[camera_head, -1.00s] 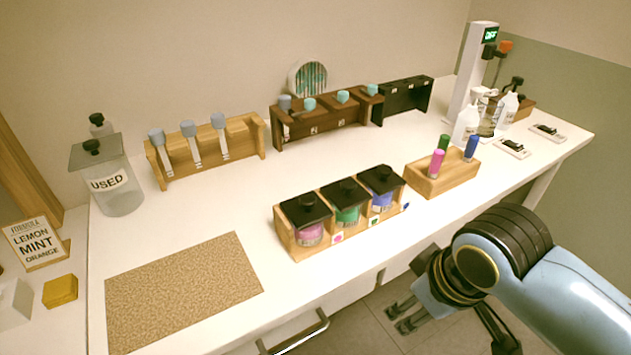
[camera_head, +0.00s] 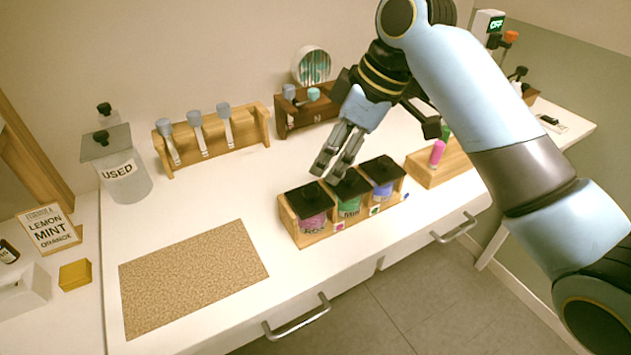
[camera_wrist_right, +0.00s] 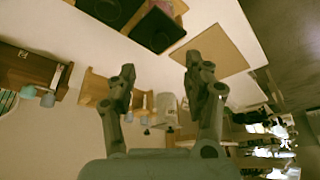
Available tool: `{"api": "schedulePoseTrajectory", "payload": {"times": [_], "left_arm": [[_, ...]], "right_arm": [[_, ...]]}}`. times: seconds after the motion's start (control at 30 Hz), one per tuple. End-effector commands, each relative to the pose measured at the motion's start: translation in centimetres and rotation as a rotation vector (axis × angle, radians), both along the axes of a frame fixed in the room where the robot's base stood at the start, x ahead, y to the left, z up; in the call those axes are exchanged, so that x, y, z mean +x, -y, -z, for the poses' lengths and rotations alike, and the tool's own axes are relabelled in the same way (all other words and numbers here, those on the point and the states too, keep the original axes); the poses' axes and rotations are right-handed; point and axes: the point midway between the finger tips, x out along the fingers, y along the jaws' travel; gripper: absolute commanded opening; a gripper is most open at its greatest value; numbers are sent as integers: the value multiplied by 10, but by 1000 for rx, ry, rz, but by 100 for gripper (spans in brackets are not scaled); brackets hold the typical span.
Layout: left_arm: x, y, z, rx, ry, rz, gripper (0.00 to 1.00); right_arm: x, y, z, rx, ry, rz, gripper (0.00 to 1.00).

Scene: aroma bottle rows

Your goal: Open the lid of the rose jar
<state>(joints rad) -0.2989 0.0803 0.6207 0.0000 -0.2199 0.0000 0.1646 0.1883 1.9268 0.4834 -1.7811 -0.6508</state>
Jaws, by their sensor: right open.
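Three jars with square black lids stand in a wooden holder (camera_head: 300,243). The left jar (camera_head: 312,224) has pink contents, the middle jar (camera_head: 349,207) green, the right jar (camera_head: 383,191) blue-violet; their labels are too small to read surely. The pink jar's black lid (camera_head: 308,197) is closed, and its lid also shows at the top of the right wrist view (camera_wrist_right: 158,30). My right gripper (camera_head: 334,172) is open and empty, just above and behind the pink and green jars, fingers pointing down. Its fingers (camera_wrist_right: 160,70) stand apart in the wrist view. My left gripper is not in view.
A cork mat (camera_head: 190,280) lies left of the holder. A wooden block with a pink marker (camera_head: 437,153) stands to the right, partly behind my arm. Wooden racks (camera_head: 220,140) line the back, with a USED jar (camera_head: 125,180) at left. The white tabletop between is clear.

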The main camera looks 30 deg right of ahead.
Motion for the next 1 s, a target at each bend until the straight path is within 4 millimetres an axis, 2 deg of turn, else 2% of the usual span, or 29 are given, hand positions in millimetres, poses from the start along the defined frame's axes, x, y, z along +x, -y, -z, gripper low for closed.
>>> {"api": "schedulePoseTrajectory", "payload": {"times": [0.2, 0.4, 0.77, 1.0], "left_arm": [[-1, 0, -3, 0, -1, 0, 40], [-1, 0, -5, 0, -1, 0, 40], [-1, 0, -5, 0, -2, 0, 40], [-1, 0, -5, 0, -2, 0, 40]], "right_arm": [[11, -13, 41, 2, -4, 3, 51], [18, -20, 66, 0, -2, 3, 51], [20, -22, 73, -1, 1, 3, 51], [20, -22, 73, 0, 1, 4, 23]]}}
